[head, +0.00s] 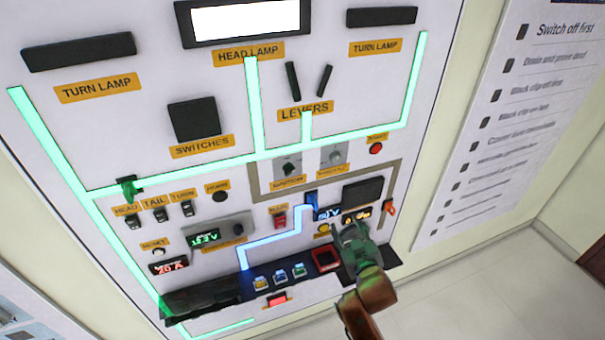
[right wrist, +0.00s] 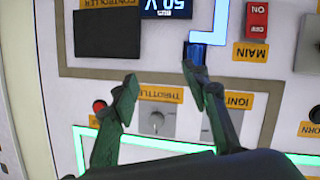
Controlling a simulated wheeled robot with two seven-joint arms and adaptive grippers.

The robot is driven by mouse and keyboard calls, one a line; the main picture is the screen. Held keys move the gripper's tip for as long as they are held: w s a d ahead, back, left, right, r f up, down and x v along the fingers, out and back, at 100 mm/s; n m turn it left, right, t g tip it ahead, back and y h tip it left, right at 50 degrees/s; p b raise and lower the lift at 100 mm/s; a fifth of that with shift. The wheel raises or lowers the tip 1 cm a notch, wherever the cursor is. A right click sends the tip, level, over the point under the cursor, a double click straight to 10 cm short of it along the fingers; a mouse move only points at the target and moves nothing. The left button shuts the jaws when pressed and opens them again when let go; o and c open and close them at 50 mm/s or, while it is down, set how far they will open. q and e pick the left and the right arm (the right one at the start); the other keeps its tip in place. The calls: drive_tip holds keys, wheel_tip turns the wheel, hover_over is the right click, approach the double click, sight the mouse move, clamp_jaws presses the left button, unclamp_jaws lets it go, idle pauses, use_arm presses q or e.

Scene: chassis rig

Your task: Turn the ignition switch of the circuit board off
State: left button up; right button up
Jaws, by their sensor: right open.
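The ignition switch (head: 288,167) is a small dark knob on a grey plate above its orange label, in the middle of the white circuit board (head: 225,95). In the right wrist view, the board appears upside down. There the ignition label (right wrist: 240,100) shows beside a finger, and the knob is largely hidden behind that finger. My right gripper (head: 347,232) is open and empty, below and to the right of the switch in the head view. In the wrist view its fingers (right wrist: 165,88) are spread in front of the board. My left gripper is out of view.
The throttle knob (head: 333,156) is right of the ignition switch. A blue clip (head: 311,200), an orange clip (head: 390,208) and a black controller box (head: 362,192) are near my right gripper. The red main switch (right wrist: 257,20) reads ON. Green and blue lines glow.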

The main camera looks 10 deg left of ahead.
sight(290, 173)
drive_tip(key=a+r+n+t+y, duration=0.1)
drive_tip(key=a+r+n+y, duration=0.35)
drive_tip(key=a+r, duration=0.95)
drive_tip(key=x, duration=0.2)
drive_tip(key=p+x, duration=0.1)
drive_tip(key=x, duration=0.1)
drive_tip(key=f+x, duration=0.1)
drive_tip(key=x, duration=0.2)
drive_tip(key=shift+s+a+f, duration=0.1)
drive_tip(key=shift+a, duration=0.15)
drive_tip(key=shift+w+a+f, duration=0.1)
drive_tip(key=shift+w+a, duration=0.15)
drive_tip(key=shift+w, duration=0.15)
drive_tip(key=shift+c, duration=0.6)
drive_tip(key=c, duration=1)
